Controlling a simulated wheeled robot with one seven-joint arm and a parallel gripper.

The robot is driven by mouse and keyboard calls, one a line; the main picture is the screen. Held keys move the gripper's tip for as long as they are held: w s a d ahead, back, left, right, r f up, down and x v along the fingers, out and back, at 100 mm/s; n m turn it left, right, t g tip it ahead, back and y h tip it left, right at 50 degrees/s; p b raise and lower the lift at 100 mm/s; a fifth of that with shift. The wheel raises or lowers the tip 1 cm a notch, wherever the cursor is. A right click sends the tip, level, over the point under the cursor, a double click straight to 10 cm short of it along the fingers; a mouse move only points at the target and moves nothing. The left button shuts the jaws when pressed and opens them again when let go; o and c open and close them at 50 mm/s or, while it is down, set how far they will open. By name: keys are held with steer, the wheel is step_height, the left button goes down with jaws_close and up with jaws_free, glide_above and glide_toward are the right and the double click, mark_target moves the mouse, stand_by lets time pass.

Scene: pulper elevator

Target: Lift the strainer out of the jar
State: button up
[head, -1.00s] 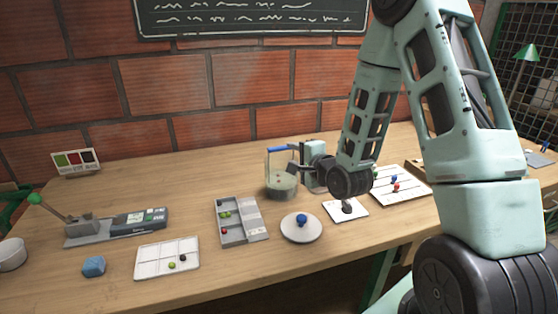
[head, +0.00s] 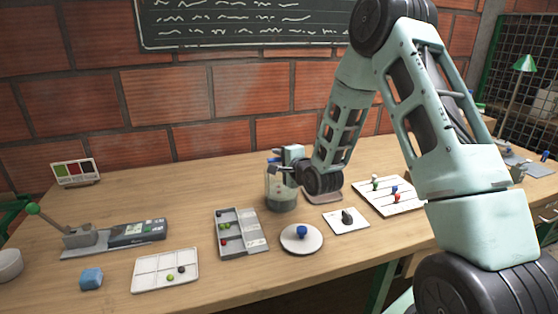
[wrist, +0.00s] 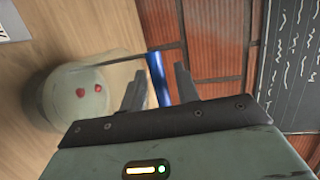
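The clear jar (head: 282,192) stands at the back middle of the bench, with greyish-green contents in its lower part. In the wrist view the jar (wrist: 52,102) lies at the left, with two red berries inside. The strainer's blue handle (head: 273,160) shows above the jar rim, partly covered by my gripper (head: 282,162). In the wrist view the blue handle (wrist: 157,78) lies between the two open fingers of my gripper (wrist: 160,80), with small gaps beside it. A thin rod runs from the handle towards the jar. The strainer's basket is not clearly visible.
A compartment tray (head: 239,244), a round plate (head: 301,243) with a blue knob and a small white board (head: 346,220) stand in front. A peg board (head: 388,195) is at right, a lever device (head: 115,238) at left. The brick wall is behind.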

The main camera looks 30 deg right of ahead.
jaws_close()
steer(key=shift+r, duration=0.15)
